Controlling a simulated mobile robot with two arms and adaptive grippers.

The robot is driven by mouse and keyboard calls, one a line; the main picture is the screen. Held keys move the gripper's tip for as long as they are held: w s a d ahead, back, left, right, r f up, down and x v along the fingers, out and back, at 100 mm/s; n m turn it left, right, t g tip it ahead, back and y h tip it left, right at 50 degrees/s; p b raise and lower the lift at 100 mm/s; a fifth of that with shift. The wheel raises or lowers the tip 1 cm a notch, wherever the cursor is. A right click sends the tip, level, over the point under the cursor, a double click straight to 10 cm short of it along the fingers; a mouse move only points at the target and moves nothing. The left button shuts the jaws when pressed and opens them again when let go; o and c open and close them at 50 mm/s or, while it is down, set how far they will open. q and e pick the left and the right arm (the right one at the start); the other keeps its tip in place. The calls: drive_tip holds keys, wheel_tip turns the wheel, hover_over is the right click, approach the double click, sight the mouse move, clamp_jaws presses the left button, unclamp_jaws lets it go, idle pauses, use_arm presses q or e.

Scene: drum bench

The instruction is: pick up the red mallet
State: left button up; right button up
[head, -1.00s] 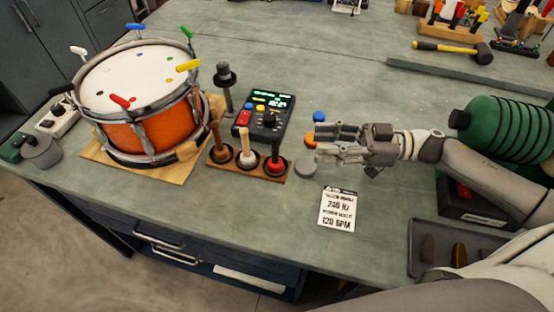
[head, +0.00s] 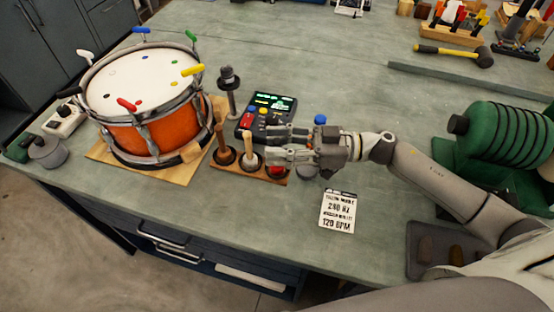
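The red mallet (head: 277,170) stands head down at the right end of a wooden rack (head: 226,170). Its red head shows just below my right gripper, and its dark handle is hidden by the fingers. My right gripper (head: 269,144) reaches in from the right at handle height, fingers pointing left and spread apart. I cannot tell whether the fingers touch the handle. My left gripper is not in view.
A mallet with a pale handle (head: 249,147) and a brown one (head: 221,143) stand close left in the rack. A control box (head: 268,107) sits behind, a drum (head: 147,132) to the left. A card (head: 338,211) lies in front.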

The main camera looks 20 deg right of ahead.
drive_tip(key=shift+c, duration=0.4)
clamp_jaws()
